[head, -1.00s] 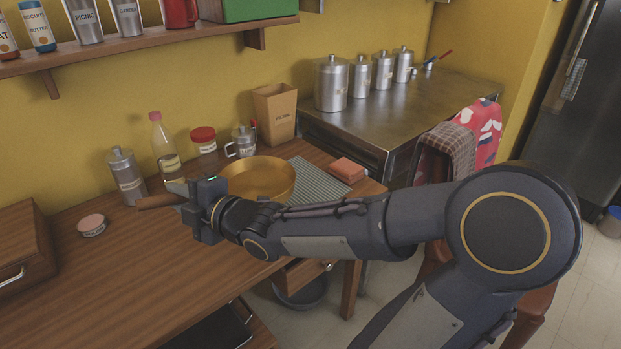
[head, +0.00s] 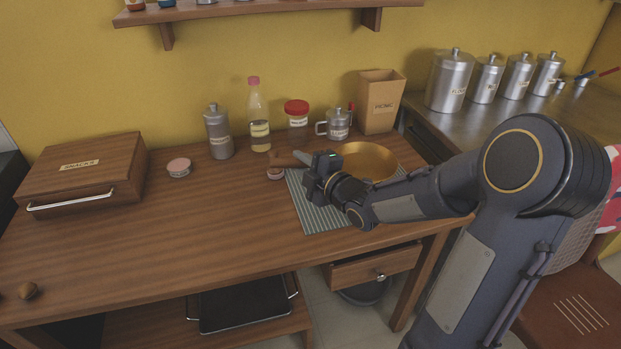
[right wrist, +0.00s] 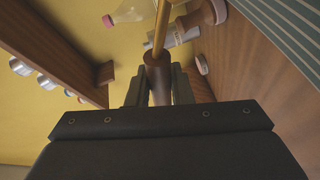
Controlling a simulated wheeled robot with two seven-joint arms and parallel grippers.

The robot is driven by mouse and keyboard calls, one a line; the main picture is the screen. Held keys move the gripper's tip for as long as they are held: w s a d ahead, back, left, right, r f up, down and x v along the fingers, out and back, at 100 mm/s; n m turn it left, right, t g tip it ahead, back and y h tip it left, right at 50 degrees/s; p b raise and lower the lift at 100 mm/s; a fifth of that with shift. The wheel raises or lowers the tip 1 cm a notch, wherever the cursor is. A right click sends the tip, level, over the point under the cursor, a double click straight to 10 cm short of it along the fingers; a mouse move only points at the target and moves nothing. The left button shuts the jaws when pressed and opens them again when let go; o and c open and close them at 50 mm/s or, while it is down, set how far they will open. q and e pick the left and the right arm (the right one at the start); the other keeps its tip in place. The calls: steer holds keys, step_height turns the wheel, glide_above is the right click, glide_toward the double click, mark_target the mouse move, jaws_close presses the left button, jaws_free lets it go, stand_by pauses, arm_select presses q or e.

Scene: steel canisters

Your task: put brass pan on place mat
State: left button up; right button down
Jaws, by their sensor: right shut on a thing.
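The brass pan (head: 368,158) is a round golden pan with a brown handle (head: 285,158). My right gripper (head: 312,168) is shut on the handle, and the right wrist view shows the handle (right wrist: 157,72) between its fingers. The place mat (head: 312,208) is grey-green and striped, flat on the wooden table. In the head view the pan overlaps the mat's back right part, and my gripper and forearm cover some of both. I cannot tell whether the pan touches the mat. My left gripper is not in view.
A grey canister (head: 219,135), a bottle (head: 259,120), a red-lidded jar (head: 297,115), a metal mug (head: 338,124) and a tan box (head: 380,102) stand along the back. A small round tin (head: 179,167) and a wooden box (head: 85,170) are left. The table's front left is mostly clear.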

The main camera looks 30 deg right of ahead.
steer(key=f, duration=0.1)
steer(key=w+d+f, duration=0.1)
steer(key=d+f, duration=0.1)
steer(key=shift+w+d+f, duration=0.15)
steer(key=shift+w+f, duration=0.05)
steer(key=shift+w, duration=0.1)
step_height(320, 180, down, 3)
steer(key=shift+w+d+f+b, duration=0.1)
steer(key=shift+d+f+b, duration=0.1)
steer(key=shift+b, duration=0.2)
steer(key=shift+a, duration=0.1)
steer(key=c, duration=1.7)
jaws_free()
steer(key=shift+f, duration=0.1)
steer(key=shift+c, duration=0.2)
steer(key=o, duration=0.4)
steer(key=shift+o, duration=0.2)
